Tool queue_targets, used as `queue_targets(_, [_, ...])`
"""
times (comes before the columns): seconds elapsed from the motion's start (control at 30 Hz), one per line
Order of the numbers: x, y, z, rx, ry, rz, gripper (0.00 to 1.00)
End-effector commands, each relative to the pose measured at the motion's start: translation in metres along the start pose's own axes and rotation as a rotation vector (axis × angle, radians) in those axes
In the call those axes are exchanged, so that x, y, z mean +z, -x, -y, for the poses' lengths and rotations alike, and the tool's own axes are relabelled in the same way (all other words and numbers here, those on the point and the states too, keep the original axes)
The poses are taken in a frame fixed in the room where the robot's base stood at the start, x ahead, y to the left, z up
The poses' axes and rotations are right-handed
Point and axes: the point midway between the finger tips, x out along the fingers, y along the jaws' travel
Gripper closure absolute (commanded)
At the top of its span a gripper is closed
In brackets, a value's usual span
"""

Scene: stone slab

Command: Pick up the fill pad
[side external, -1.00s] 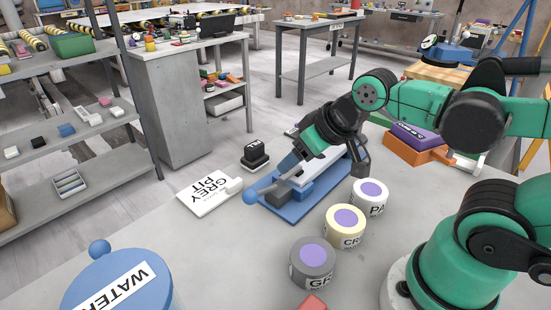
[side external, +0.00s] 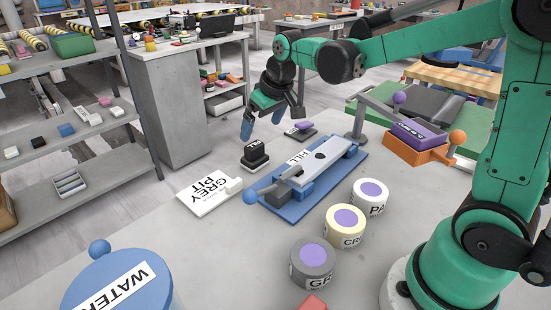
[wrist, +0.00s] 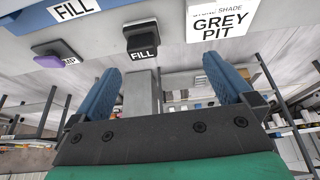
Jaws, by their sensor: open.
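The fill pad (side external: 254,157) is a small black block with a raised black grip and a white label reading FILL. It sits on the slab, left of the blue fixture. In the wrist view the fill pad (wrist: 141,40) shows beyond the fingertips, left of centre between them. My gripper (side external: 263,122) has blue fingers pointing down. It is open and empty, above the slab and apart from the pad. In the wrist view my gripper (wrist: 163,65) shows its two fingers wide apart with nothing between them.
A blue fixture with a grey bar (side external: 330,170) stands right of the pad. A GREY PIT plate (side external: 205,192) lies left of it. A purple-topped pad (side external: 302,129) lies behind right. Several round pots, including a grey one (side external: 313,280), stand in front. Bare slab lies at centre front.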

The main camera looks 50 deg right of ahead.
Motion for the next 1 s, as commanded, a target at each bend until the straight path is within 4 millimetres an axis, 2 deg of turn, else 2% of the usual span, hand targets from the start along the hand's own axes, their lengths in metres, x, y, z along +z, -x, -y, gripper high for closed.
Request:
queue_targets(0.1, [-0.018,-0.033,-0.015,-0.004,-0.003,0.049,0.0])
queue_targets(0.3, [-0.027,-0.074,-0.031,-0.013,-0.001,0.106,0.0])
queue_targets(0.57, [-0.026,-0.096,-0.035,-0.017,0.0,0.124,0.0])
queue_targets(0.83, [-0.022,-0.13,-0.034,-0.017,0.0,0.123,0.0])
queue_targets(1.0, [-0.021,-0.141,-0.034,-0.017,0.0,0.123,0.0])
